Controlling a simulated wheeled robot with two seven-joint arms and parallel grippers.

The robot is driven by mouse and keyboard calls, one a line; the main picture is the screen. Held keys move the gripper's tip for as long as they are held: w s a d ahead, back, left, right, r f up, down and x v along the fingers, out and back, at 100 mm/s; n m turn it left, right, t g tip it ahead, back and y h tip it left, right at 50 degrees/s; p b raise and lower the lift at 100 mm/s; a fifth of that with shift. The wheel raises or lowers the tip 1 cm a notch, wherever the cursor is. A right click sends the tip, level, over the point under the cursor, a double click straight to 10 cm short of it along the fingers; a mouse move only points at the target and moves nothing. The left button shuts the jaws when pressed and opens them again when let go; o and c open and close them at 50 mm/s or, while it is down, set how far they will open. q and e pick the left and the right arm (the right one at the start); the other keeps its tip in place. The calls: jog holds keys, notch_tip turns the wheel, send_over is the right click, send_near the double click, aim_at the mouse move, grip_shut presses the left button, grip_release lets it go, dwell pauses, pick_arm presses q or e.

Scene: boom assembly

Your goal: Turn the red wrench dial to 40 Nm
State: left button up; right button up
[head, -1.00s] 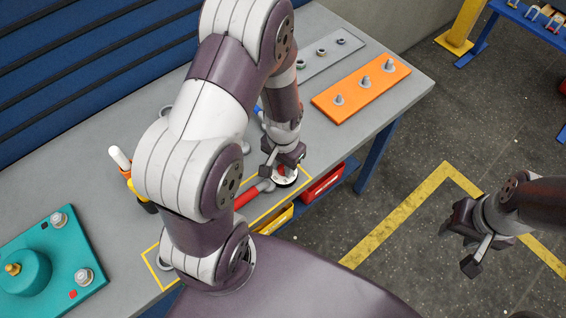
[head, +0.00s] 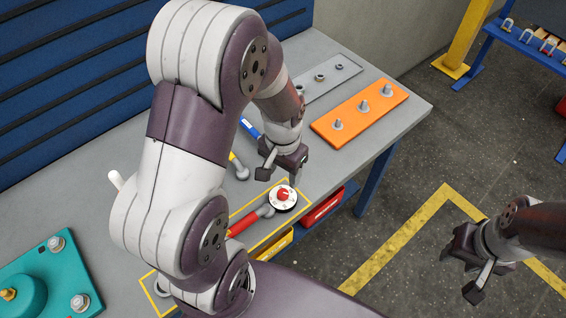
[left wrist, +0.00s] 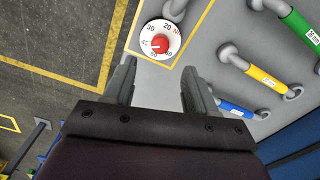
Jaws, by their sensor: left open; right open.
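The red wrench (head: 243,222) lies inside a yellow outline near the front edge of the grey bench. Its round dial has a white face with a red knob (head: 283,192). In the left wrist view the red knob (left wrist: 160,43) sits amid the numbers 20 to 60; the exact setting is too small to read surely. My left gripper (head: 280,176) is open and empty, just behind and above the dial, apart from it. Its two fingers (left wrist: 158,80) show spread below the dial in the left wrist view. My right gripper (head: 459,275) is open and empty over the floor.
Blue-handled (left wrist: 235,107), yellow-handled (left wrist: 267,81) and green-handled (left wrist: 303,27) wrenches lie beside the outline. An orange plate with studs (head: 360,111) stands at right, a teal fixture (head: 50,270) at left. Red (head: 323,206) and yellow bins hang at the bench front.

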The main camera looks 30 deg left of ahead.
pick_arm(q)
notch_tip(320, 180, up, 4)
jog(key=shift+r, duration=0.1)
dwell(0.4)
